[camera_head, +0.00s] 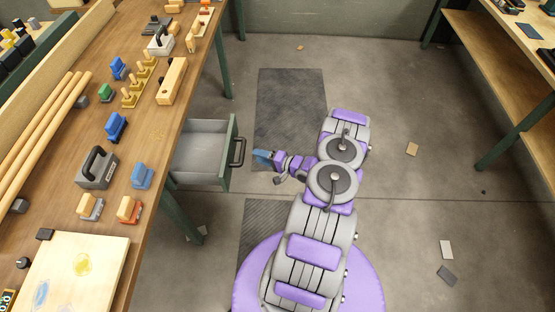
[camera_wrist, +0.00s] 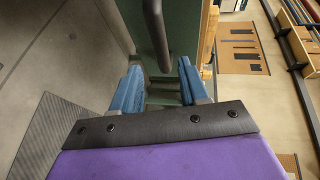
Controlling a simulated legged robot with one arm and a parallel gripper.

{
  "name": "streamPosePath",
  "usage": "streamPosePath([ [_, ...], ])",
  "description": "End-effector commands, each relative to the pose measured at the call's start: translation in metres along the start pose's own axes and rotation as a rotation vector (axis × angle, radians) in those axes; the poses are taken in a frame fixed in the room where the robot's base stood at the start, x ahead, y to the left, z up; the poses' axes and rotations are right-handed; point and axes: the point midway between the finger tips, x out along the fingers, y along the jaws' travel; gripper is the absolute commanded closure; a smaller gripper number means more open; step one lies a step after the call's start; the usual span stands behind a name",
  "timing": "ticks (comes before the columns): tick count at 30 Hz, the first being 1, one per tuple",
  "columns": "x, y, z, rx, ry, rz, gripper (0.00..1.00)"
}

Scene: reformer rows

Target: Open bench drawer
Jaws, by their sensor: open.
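The bench drawer (camera_head: 202,149) is pulled out from under the left workbench (camera_head: 120,245), and its grey inside shows empty. Its green front (camera_head: 231,150) carries a dark bar handle (camera_head: 239,152). My gripper (camera_head: 262,157) is just to the right of the handle, with a small gap in the head view. In the wrist view my gripper (camera_wrist: 158,85) has its blue fingers apart with nothing between the tips. The handle (camera_wrist: 157,35) rises just beyond the fingertips, in front of the green drawer front (camera_wrist: 148,20). I cannot tell whether anything touches it.
Blocks, clamps and a wooden board (camera_head: 75,272) lie on the left bench. Another bench (camera_head: 500,60) stands at the right. Dark mats (camera_head: 290,100) and small scraps (camera_head: 446,249) lie on the floor. The floor between the benches is mostly free.

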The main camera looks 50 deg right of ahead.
Motion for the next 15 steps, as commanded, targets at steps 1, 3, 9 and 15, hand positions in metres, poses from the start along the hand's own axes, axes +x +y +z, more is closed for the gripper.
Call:
streamPosePath([
  [1, -0.013, -0.001, -0.002, 0.001, 0.006, 0.001, 0.56],
  [3, -0.028, -0.001, -0.002, 0.001, 0.005, 0.001, 0.56],
  [9, -0.06, 0.0, -0.002, 0.0, 0.004, 0.001, 0.56],
  [15, -0.074, 0.001, -0.001, 0.0, 0.001, 0.001, 0.56],
])
